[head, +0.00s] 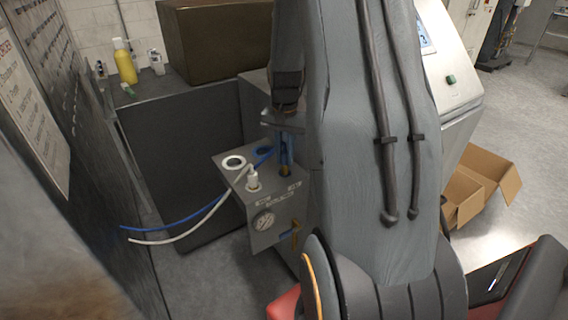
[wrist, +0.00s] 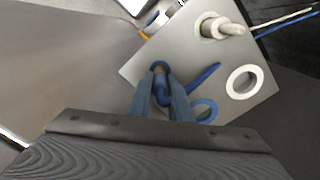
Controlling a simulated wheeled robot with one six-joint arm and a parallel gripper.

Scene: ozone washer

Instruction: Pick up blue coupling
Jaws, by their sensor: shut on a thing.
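The blue coupling (wrist: 162,92) is between the fingertips of my gripper (wrist: 161,88) in the wrist view. My gripper is shut on the coupling. In the head view my gripper (head: 285,150) points down over the right side of the panel box (head: 262,205), and my arm hides part of it. I cannot tell whether the coupling still touches its port.
A white coupling (wrist: 220,28) with a white hose stands on the panel. A white ring (wrist: 243,82) and a blue ring (wrist: 205,110) lie beside it. A yellow bottle (head: 125,62) stands at the back left, a cardboard box (head: 485,185) at right.

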